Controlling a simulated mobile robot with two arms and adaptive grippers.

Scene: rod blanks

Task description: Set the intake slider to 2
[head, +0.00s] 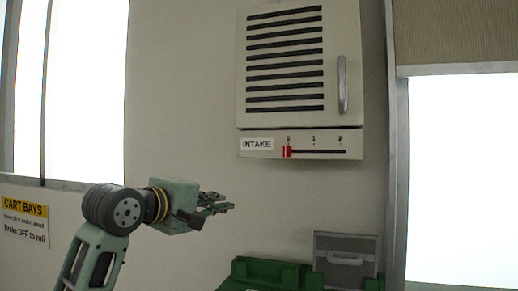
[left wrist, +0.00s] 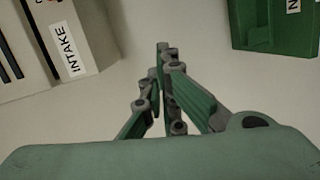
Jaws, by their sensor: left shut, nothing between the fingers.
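The intake slider is a red knob (head: 287,152) on a dark horizontal slot (head: 325,152) below a wall cabinet, at the left end under the mark 0. Marks 1 and 2 stand further right along the slot. The INTAKE label (head: 257,144) is left of the knob and also shows in the left wrist view (left wrist: 70,52). My left gripper (head: 231,204) is shut and empty, below and left of the knob and apart from it. In the left wrist view its fingers (left wrist: 162,48) point away from the camera, and the knob is not clearly visible. My right gripper is not in view.
The louvred cabinet (head: 285,108) has a vertical handle (head: 342,85) at its right. Below stand a green bin (head: 268,272) and a grey case (head: 345,248). A CART BAYS sign (head: 25,222) hangs at left. The wall between gripper and slider is clear.

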